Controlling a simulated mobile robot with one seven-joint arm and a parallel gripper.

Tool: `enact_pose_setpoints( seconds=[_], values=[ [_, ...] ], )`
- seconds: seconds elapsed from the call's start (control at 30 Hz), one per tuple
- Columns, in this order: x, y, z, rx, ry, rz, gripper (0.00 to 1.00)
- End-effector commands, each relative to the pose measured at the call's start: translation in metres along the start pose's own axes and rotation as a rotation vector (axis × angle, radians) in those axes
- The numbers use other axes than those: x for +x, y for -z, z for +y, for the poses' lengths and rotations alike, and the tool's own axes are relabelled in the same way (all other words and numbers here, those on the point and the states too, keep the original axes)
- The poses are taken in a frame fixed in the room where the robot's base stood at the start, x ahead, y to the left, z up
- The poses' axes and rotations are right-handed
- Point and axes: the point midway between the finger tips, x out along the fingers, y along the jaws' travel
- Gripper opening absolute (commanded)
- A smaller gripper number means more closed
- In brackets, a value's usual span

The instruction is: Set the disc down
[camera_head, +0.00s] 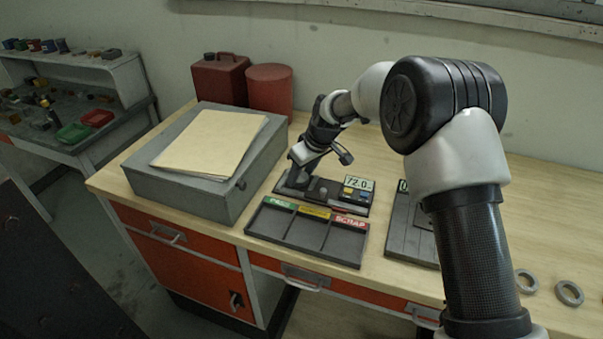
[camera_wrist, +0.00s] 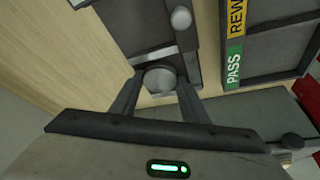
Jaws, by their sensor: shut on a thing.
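The disc (camera_wrist: 160,77) is a small grey round piece between my two fingertips in the wrist view. My gripper (camera_wrist: 158,90) is shut on it. The disc is at the end of a dark grey measuring device (camera_wrist: 150,30); I cannot tell whether it touches the device. In the head view my gripper (camera_head: 297,178) is low over the left end of that device (camera_head: 335,204), whose display (camera_head: 359,183) reads 72.0. The disc is hidden there. A dark sorting tray (camera_head: 340,245) with green, yellow and red labels lies in front; its visible compartments look empty.
A grey box (camera_head: 180,190) with a folder (camera_head: 212,138) on top stands close left of my gripper. A red can (camera_head: 220,80) and a red cylinder (camera_head: 270,90) stand behind. Loose grey rings (camera_head: 569,293) lie at the right. A slotted dark block (camera_head: 402,235) is partly hidden by my arm.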

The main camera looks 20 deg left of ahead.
Motion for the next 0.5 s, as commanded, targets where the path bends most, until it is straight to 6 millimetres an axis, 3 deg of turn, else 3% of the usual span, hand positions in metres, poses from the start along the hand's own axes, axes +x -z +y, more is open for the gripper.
enact_pose_setpoints(
  seconds=[0.07, 0.33, 0.5],
  values=[
    [0.001, 0.000, 0.000, 0.000, 0.000, 0.000, 0.49],
    [0.000, 0.000, 0.000, 0.000, 0.000, 0.000, 0.49],
    [-0.012, 0.002, 0.001, 0.000, -0.002, 0.003, 0.49]
  ],
)
